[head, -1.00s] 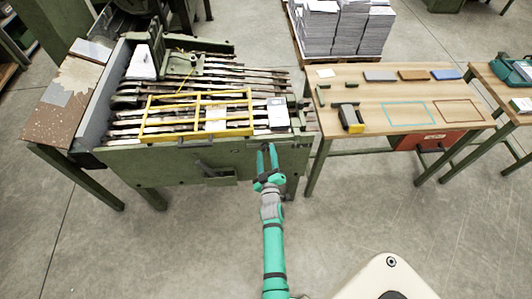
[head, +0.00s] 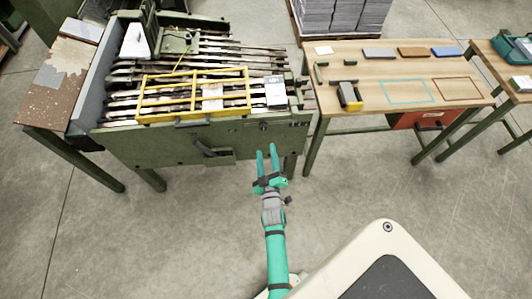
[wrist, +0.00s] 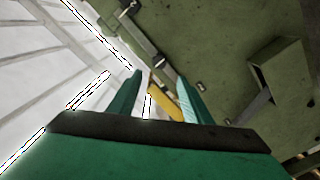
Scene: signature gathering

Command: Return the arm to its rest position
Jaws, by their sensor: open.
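My gripper (head: 267,158) is teal with two long fingers. In the head view it is in front of the green machine (head: 190,150), near its lower right corner, pointing up and away from me. The fingers are apart with nothing between them. In the wrist view the open fingers (wrist: 158,98) point along the machine's green side, with a yellow part visible between them. My teal arm stretches back from the gripper to the bottom of the head view. I cannot tell the exact gap between the gripper and the machine.
A yellow guard frame (head: 192,118) lies over the machine's bars, with a white block (head: 275,93) beside it. A wooden table (head: 430,68) stands to the right, holding a yellow and black tool (head: 350,97) and coloured blocks. Bare floor is open in front.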

